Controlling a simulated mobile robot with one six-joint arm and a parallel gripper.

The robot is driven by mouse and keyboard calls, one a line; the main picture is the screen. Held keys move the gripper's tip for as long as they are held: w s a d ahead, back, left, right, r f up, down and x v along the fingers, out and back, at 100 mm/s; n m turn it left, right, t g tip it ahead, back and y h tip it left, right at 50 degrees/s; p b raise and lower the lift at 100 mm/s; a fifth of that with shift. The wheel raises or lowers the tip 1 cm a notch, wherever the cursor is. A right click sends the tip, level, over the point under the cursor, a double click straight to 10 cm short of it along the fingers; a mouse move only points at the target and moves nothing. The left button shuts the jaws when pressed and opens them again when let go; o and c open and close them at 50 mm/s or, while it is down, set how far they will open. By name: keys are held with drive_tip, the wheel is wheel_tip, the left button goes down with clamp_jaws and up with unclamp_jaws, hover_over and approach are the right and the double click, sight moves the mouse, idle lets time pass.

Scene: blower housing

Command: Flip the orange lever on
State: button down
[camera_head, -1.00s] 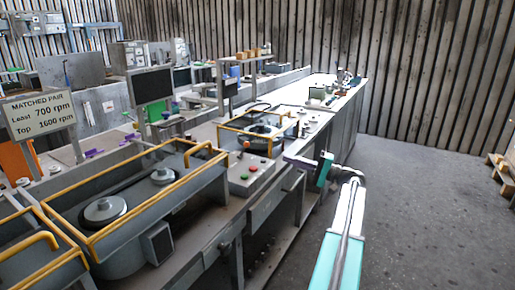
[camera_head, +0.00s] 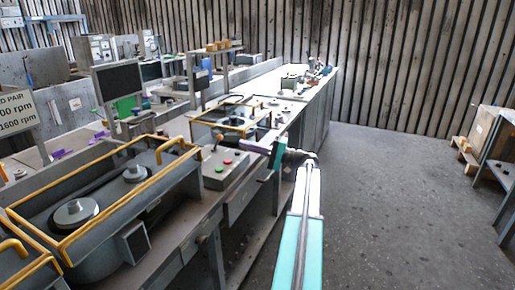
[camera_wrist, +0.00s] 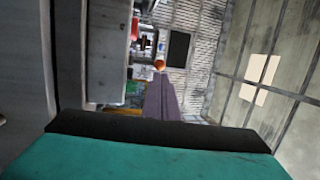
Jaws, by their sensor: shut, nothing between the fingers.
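The orange lever (camera_head: 218,137) is a short stalk with an orange ball knob, standing at the back left of a grey control box (camera_head: 225,170). The stalk's exact tilt is too small to tell. In the wrist view the orange knob (camera_wrist: 159,65) shows just beyond the tips of my shut purple-grey fingers (camera_wrist: 159,78). A small gap seems to lie between tips and knob; contact cannot be told.
The box carries red and green buttons (camera_head: 228,162). A yellow-railed blower housing (camera_head: 100,195) stands at left, another yellow frame (camera_head: 232,118) behind the box. Dark screens (camera_head: 118,82) rise behind. Open floor (camera_head: 380,210) lies at right, with a pallet and crate (camera_head: 480,140).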

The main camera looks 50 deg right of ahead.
sight(217, 143)
drive_tip(key=x, duration=0.6)
drive_tip(key=shift+w+a+p, duration=0.15)
drive_tip(key=shift+w+p, duration=0.05)
drive_tip(key=shift+p, duration=0.1)
